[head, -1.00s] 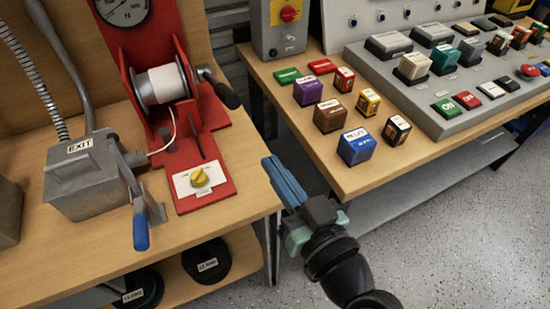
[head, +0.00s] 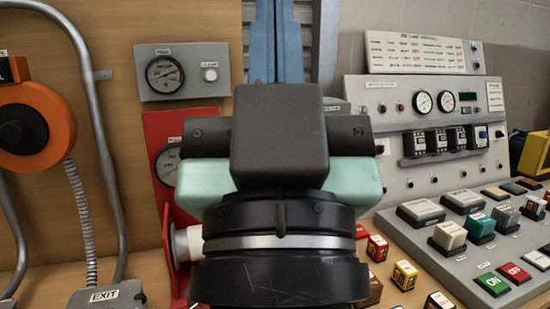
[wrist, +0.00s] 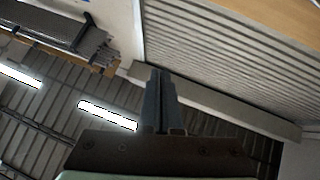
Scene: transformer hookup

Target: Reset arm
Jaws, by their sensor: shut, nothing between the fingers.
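My gripper (head: 276,45) stands upright in the middle of the head view, close to the camera. Its two blue fingers point up and lie together, with nothing between them. In the wrist view the shut fingers (wrist: 160,100) point toward a ribbed shutter and the ceiling. My gripper's dark body and wrist hide the middle of the workbench in the head view.
A red winder stand (head: 165,135) with a gauge is partly hidden at left. A grey box marked EXIT (head: 105,297) sits at lower left. A grey control panel (head: 400,92) and sloped console (head: 425,240) stand at right. Labelled blocks (head: 404,275) lie on the bench.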

